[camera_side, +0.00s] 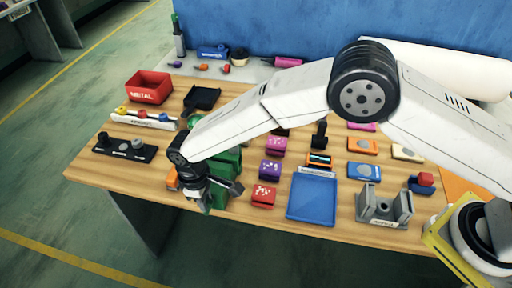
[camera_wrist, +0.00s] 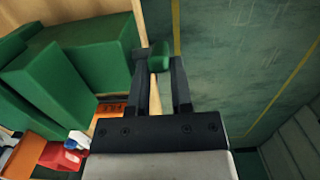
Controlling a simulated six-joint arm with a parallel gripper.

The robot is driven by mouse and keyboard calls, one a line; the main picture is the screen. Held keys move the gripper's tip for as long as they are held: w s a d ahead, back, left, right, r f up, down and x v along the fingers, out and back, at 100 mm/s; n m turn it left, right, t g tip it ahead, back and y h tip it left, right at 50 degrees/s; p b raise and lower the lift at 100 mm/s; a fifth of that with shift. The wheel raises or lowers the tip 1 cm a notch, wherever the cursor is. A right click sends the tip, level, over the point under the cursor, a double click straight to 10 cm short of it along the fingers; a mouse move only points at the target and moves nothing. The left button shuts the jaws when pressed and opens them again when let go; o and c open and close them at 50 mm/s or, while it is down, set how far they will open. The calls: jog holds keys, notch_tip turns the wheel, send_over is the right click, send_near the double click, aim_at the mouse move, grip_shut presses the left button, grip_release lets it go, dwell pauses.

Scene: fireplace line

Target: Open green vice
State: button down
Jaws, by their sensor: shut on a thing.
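The green vice (camera_side: 228,165) stands near the front edge of the wooden table, partly hidden behind my arm in the side view. In the wrist view its large green blocks (camera_wrist: 75,82) fill the left. My gripper (camera_side: 206,200) is at the vice's front, low by the table edge. In the wrist view, my gripper (camera_wrist: 161,68) has its fingertips closed on a small green piece, which looks like the vice's handle (camera_wrist: 160,54). Whether this piece joins the vice body is hidden.
An orange object (camera_side: 172,179) lies left of the gripper. Purple (camera_side: 270,169) and red (camera_side: 263,195) blocks and a blue tray (camera_side: 312,197) stand to the right. A grey vice-like fixture (camera_side: 384,205) is farther right. The floor beyond the front edge is clear.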

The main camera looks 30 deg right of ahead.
jog(key=shift+w+a+f+g+h, duration=0.1)
jog(key=shift+w+a+g+h, duration=0.15)
jog(key=shift+g+h, duration=0.35)
jog(key=shift+w+a+g+h, duration=0.15)
jog(key=shift+w+g+h, duration=0.05)
jog(key=shift+g+h, duration=0.4)
jog(key=c, duration=0.8)
grip_release()
jog(key=v, duration=0.7)
jog(key=shift+r, duration=0.2)
